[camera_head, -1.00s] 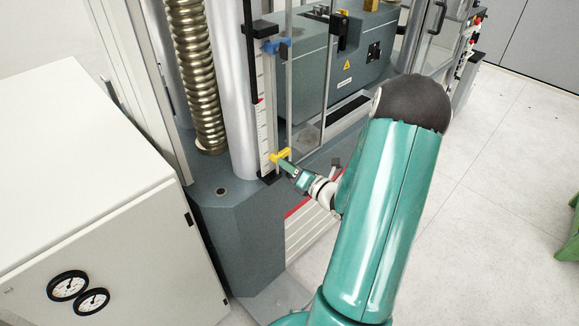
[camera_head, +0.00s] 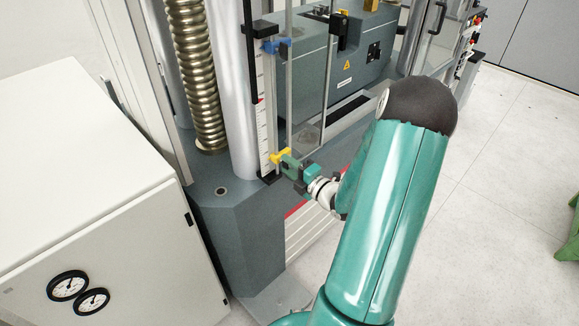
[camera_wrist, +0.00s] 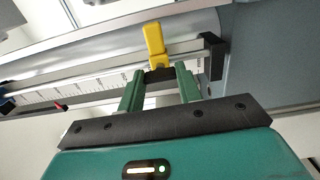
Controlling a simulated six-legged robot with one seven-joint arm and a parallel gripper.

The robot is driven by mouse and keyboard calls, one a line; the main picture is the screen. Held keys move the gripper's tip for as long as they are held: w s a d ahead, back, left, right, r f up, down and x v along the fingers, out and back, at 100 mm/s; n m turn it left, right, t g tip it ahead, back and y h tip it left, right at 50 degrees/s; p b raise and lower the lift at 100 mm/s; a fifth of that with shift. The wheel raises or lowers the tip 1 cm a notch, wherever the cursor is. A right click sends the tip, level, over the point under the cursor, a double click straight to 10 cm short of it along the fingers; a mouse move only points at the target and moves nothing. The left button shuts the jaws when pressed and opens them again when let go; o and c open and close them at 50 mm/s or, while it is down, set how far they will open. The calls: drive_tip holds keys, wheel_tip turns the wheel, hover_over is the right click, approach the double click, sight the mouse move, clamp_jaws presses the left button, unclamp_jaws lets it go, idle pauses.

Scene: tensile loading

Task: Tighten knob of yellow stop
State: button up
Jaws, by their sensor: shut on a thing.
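The yellow stop (camera_head: 279,156) sits low on the vertical rail beside the white scale (camera_head: 263,130). In the wrist view the yellow stop (camera_wrist: 154,41) stands out past my fingertips, with a dark knob (camera_wrist: 160,74) at its lower end. My gripper (camera_head: 288,163) is at the stop, coming from the lower right. In the wrist view its two green fingers (camera_wrist: 160,78) lie on either side of the dark knob and are shut on it. The contact faces are partly hidden.
A blue stop (camera_head: 276,46) sits higher on the same rail, with a black clamp (camera_head: 262,29) above it. A black end block (camera_wrist: 213,57) is close to the right finger. A white cabinet (camera_head: 75,165) stands at left.

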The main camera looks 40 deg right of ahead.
drive_tip(key=shift+m, duration=0.3)
drive_tip(key=o, duration=1)
drive_tip(key=shift+s, duration=0.1)
drive_tip(key=s, duration=1.3)
drive_tip(key=shift+s+d, duration=0.2)
drive_tip(key=shift+s, duration=0.15)
